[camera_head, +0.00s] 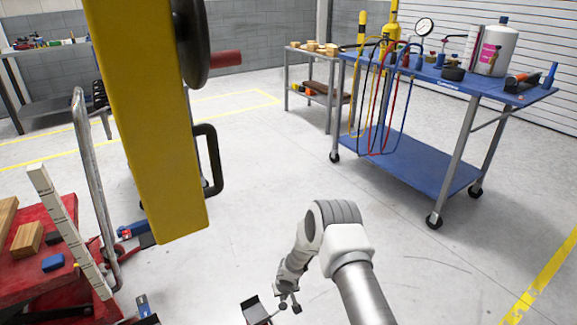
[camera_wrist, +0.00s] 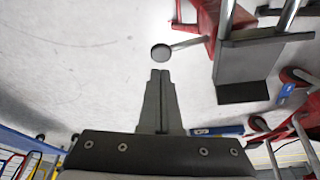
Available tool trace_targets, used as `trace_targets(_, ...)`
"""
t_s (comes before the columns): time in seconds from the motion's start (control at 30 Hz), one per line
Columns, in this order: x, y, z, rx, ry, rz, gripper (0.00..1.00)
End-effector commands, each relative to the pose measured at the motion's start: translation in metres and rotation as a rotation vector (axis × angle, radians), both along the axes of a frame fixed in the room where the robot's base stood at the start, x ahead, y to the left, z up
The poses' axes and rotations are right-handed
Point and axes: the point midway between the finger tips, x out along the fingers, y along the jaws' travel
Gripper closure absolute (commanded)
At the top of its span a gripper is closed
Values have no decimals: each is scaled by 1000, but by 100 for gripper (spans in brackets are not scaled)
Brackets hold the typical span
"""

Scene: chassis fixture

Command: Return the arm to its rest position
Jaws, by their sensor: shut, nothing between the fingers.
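My gripper (camera_wrist: 160,75) shows in the wrist view with its two grey fingers together and nothing between them. It points at pale concrete floor, beside a round grey disc (camera_wrist: 161,53) on a thin rod. Whether the fingertips touch the disc I cannot tell; a gap seems to show. In the head view my arm (camera_head: 335,235) reaches from the bottom edge, bends at the elbow and points downward. The hand there is small and partly hidden.
A red frame with a grey plate (camera_wrist: 245,75) stands right of my gripper. A yellow beam (camera_head: 150,120) with a black handle fills the head view's upper left. A blue cart (camera_head: 425,170) stands behind right, a red cart (camera_head: 35,270) at left. Mid floor is clear.

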Motion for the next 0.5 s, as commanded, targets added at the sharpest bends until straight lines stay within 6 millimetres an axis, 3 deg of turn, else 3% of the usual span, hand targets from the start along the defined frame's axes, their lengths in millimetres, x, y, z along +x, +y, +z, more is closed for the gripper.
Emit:
trace_targets(0.17, 18, -10, 40, -22, -33, -15, 100)
trace_targets(0.3, 36, -28, 104, -64, -76, -41, 100)
trace_targets(0.5, 45, -58, 198, -119, -124, -86, 100)
